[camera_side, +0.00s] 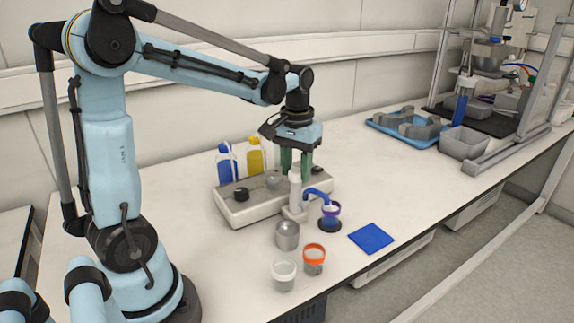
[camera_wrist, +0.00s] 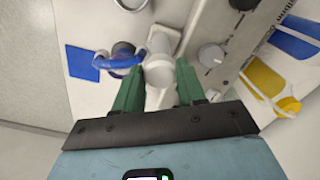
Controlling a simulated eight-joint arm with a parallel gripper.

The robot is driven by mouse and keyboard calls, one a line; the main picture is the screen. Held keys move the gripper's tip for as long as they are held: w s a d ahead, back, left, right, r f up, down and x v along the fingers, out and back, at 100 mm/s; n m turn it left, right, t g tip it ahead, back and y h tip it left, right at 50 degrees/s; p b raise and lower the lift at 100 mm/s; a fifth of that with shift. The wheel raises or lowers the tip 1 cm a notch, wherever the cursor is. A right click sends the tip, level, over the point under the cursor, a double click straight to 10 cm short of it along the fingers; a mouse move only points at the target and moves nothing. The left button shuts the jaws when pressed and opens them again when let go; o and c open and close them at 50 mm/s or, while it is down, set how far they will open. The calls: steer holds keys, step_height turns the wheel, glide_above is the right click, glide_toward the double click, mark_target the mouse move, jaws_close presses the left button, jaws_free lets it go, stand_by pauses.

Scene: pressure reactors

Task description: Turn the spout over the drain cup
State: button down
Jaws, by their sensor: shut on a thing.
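The spout is a curved blue tube (camera_side: 318,193) on an upright white post (camera_side: 295,190) at the front of the grey reactor base. My gripper (camera_side: 297,162), with green fingers pointing down, is shut on the top of the white post. In the wrist view the post (camera_wrist: 158,70) lies between the fingertips (camera_wrist: 157,84), and the blue spout (camera_wrist: 118,62) points left. A cup with a purple rim (camera_side: 331,209) stands on a dark round base by the spout's outer end. The wrist view partly hides this cup under the spout; I cannot tell exact alignment.
A metal cup (camera_side: 287,236), a white-rimmed cup (camera_side: 284,275) and an orange-rimmed cup (camera_side: 314,259) stand in front. A blue square mat (camera_side: 371,238) lies right. Blue (camera_side: 226,165) and yellow (camera_side: 256,156) bottles stand behind the reactor base (camera_side: 240,210).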

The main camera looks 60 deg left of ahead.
steer(key=m, duration=1.2)
steer(key=shift+a+m, duration=0.1)
steer(key=shift+m, duration=0.2)
stand_by(0.4)
steer(key=c, duration=0.6)
jaws_free()
steer(key=shift+c, duration=0.2)
step_height(320, 180, up, 12)
